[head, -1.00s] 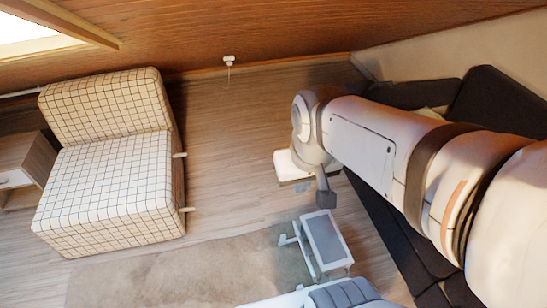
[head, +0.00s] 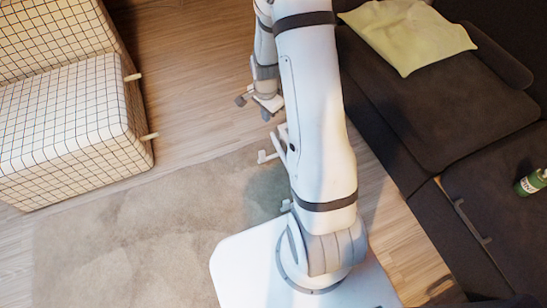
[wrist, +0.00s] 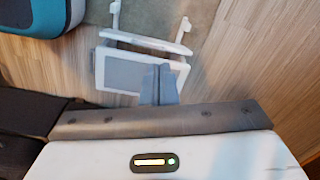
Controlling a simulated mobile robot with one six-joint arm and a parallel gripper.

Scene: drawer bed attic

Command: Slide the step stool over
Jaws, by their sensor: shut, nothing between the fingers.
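The step stool is a small white frame with a grey top panel. In the head view its white feet and part of its frame (head: 281,146) show beside my arm, which hides the rest. In the wrist view the grey top (wrist: 122,73) and white legs are plain, and it stands upright near the rug's edge. My gripper (head: 267,113) is low over the wood floor just beyond the stool. In the wrist view the shut gripper (wrist: 161,72) overlaps the right part of the grey top. I cannot tell if it touches. Nothing is held.
A dark sofa (head: 428,112) with a yellow-green cushion (head: 408,32) and a green bottle (head: 532,182) lines the right side. A checked armchair (head: 65,130) stands at left.

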